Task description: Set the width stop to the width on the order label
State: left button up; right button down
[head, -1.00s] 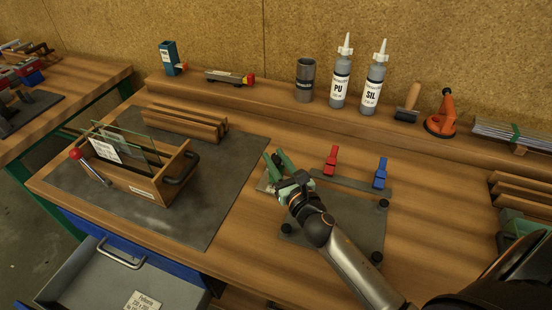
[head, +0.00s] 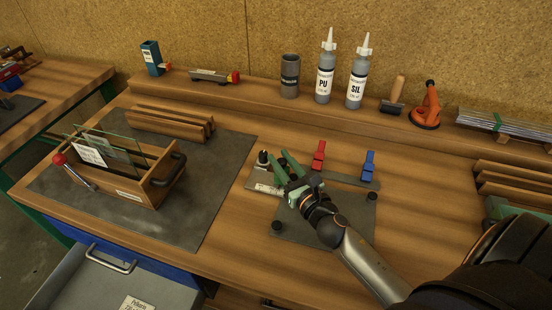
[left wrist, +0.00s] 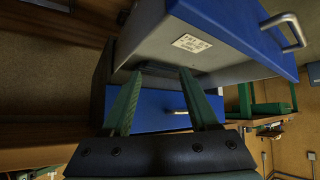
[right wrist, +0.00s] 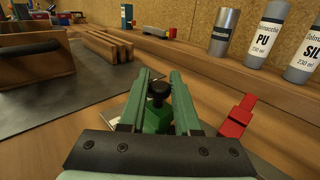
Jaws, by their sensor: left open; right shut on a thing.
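My right gripper (right wrist: 159,95) is shut on a small green block (right wrist: 158,120), seen between its fingers in the right wrist view. A black knob (right wrist: 158,90) shows just past the block; whether it belongs to it I cannot tell. In the head view the right gripper (head: 282,168) is over the left part of a flat metal jig (head: 335,222), by its rail (head: 345,181). A black knob (head: 263,157) stands left of the fingers. A white label (head: 90,153) is on glass in the wooden box; its text is unreadable. My left gripper (left wrist: 160,100) is open, near drawers.
A red clamp (head: 319,155) and a blue clamp (head: 368,165) stand along the rail, right of the right gripper. Bottles (head: 326,80) and tools line the back shelf. The wooden box (head: 125,190) sits on a dark mat (head: 205,215). A drawer (head: 85,285) is open at front left.

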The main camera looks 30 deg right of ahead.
jog(key=shift+s+d+f, duration=0.1)
pick_arm(q)
jog(key=shift+s+d, duration=0.1)
pick_arm(e)
jog(key=c, duration=0.7)
grip_release()
jog(key=shift+s+d, duration=0.1)
jog(key=shift+s, duration=0.05)
jog(key=shift+o, duration=0.4)
pick_arm(q)
notch_tip(320, 180, down, 4)
jog(key=b, duration=0.4)
jog(key=shift+r, duration=0.1)
pick_arm(e)
jog(key=s, duration=1.1)
jog(key=shift+s+a, duration=0.35)
jog(key=shift+a, duration=0.05)
jog(key=shift+s, duration=0.3)
